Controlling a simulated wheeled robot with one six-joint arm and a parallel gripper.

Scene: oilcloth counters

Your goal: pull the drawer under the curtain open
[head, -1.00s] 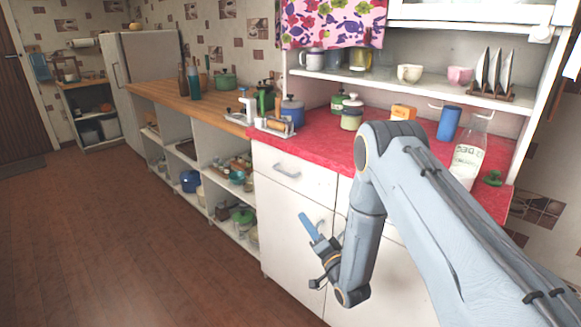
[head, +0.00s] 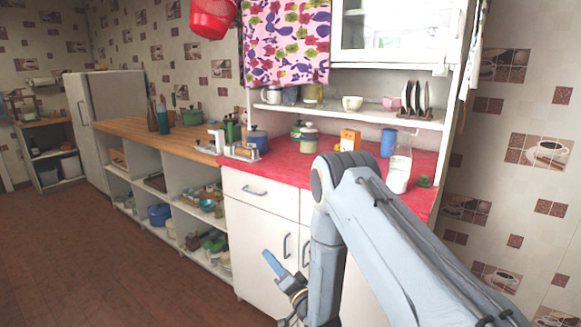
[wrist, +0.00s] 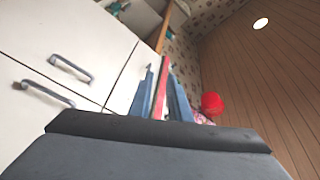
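The patterned pink curtain (head: 286,42) hangs at the upper left of the hutch in the head view. The white drawer (head: 236,185) is below it, just under the red counter top, and looks shut. Its grey bar handle (head: 254,190) is clear in the head view. My gripper (head: 273,266) is in front of the cupboard doors, lower than the drawer and apart from its handle. In the wrist view my gripper (wrist: 160,78) has its two blue fingers spread with nothing held between them.
Door handles (head: 287,245) sit below the drawer; two handles also show in the wrist view (wrist: 70,68). The red counter (head: 290,172) holds pots, a bottle and a blue cup. Open shelves (head: 165,195) stand to the left. The floor (head: 90,255) at left is clear.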

